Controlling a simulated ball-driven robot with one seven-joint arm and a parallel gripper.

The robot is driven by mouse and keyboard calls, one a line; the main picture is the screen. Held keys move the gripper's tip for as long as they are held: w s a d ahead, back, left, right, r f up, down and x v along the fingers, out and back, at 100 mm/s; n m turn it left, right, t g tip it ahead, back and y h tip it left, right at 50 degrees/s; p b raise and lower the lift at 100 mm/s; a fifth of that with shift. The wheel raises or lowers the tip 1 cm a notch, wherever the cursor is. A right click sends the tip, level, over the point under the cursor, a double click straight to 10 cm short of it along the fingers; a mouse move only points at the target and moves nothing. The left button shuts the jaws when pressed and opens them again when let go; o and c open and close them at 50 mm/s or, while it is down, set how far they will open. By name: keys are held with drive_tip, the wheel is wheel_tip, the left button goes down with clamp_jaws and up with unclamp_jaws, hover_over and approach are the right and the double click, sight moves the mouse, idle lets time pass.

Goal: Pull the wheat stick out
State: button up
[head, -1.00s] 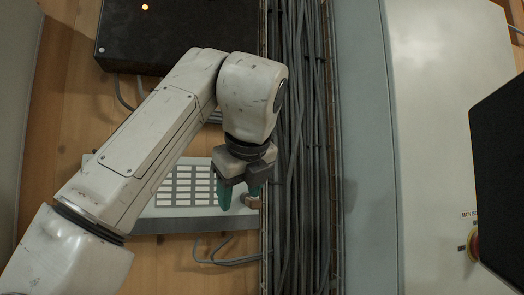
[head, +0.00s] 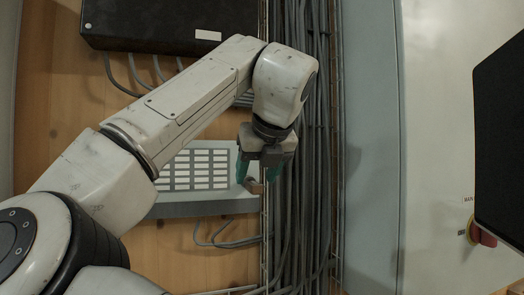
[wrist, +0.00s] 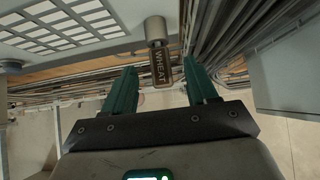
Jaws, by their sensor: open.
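The wheat stick (wrist: 155,30) shows in the wrist view as a short pale round-ended piece with a brown plate lettered WHEAT. It projects from the right end of a grey panel (head: 205,209) with rows of white keys, close to the cables. In the head view only a small tan part of the stick (head: 256,187) shows below the fingers. My gripper (head: 258,176) is open, with green fingers to the left and right of the stick. In the wrist view, the WHEAT plate lies between the fingertips (wrist: 160,67), with no clear contact visible.
A thick bundle of grey cables (head: 302,190) runs vertically just right of the stick. A black box (head: 160,22) is above the panel. At right are a pale cabinet (head: 435,120), a dark screen (head: 503,140) and a red knob (head: 485,238).

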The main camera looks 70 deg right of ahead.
drive_tip(key=shift+x, duration=1.2)
clamp_jaws()
